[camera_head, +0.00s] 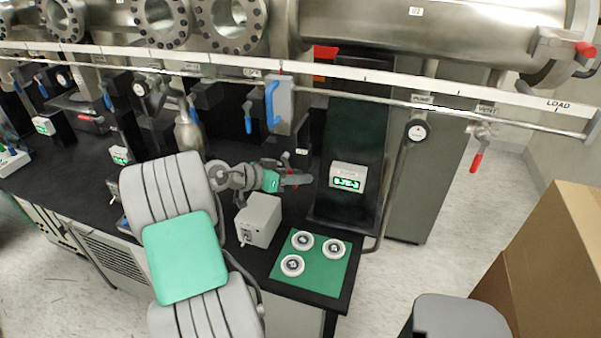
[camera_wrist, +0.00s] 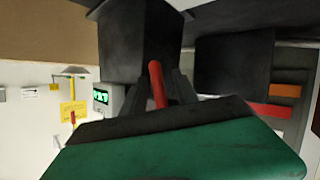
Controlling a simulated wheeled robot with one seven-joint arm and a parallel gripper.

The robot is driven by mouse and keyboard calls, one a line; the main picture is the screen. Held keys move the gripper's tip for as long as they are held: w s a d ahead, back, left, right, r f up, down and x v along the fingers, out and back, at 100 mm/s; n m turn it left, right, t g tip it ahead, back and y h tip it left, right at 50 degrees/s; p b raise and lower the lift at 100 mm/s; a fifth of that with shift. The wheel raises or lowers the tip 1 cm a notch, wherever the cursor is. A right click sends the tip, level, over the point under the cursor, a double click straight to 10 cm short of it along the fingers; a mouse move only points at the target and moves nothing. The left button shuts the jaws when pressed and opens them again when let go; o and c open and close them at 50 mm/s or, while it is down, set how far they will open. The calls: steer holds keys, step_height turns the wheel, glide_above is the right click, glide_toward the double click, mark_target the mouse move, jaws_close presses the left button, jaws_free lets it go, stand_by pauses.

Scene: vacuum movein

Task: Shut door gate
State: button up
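My gripper (camera_head: 300,179) is over the dark bench, below a grey box with a blue lever handle (camera_head: 271,104) that hangs at the labelled rail. The fingertips are small and dark in the head view, and their gap does not show clearly. I cannot tell which fitting is the door gate; the small label (camera_head: 253,71) left of the blue handle is too blurred to read. In the wrist view a red bar (camera_wrist: 157,84) stands upright just beyond a green and black part in the foreground. I cannot tell whether my gripper touches the bar.
A dark panel with a lit green display (camera_head: 346,182) stands right of my gripper. A grey box (camera_head: 259,220) and a green mat (camera_head: 297,273) with white round pieces lie on the bench. A red-handled valve (camera_head: 477,160) hangs at right. A cardboard box (camera_head: 555,255) stands right.

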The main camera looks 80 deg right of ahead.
steer(key=shift+s+d+f, duration=0.2)
steer(key=shift+s+d, duration=0.1)
jaws_close()
stand_by(1.3)
